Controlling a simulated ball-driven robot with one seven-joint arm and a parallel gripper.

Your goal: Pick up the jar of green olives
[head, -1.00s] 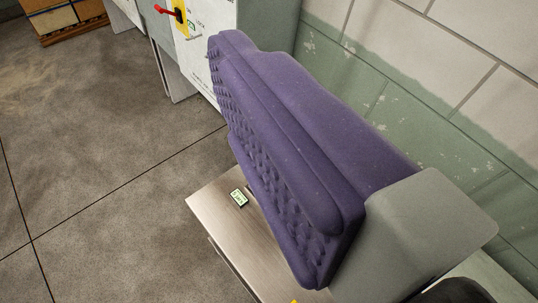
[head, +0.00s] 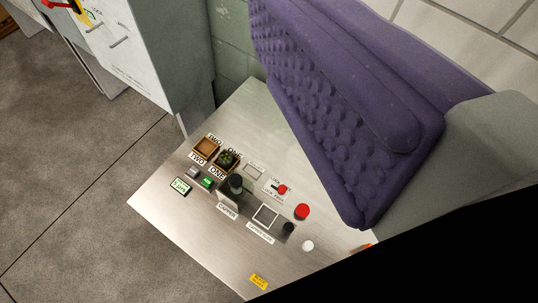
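I cannot make out a jar of green olives in the head view. A large purple padded part with a studded face (head: 345,110), joined to a grey body, fills the upper right. It appears to be my gripper, seen close and from the side. It reaches above and beyond a metal control panel (head: 165,205). No gap between two fingertips shows, so I cannot tell whether it is open or what it holds. A small dark green cluster (head: 227,157) sits in a brown square marked ONE on the panel, too small to identify.
A white cabinet (head: 125,45) stands upper left. Grey floor is clear at left.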

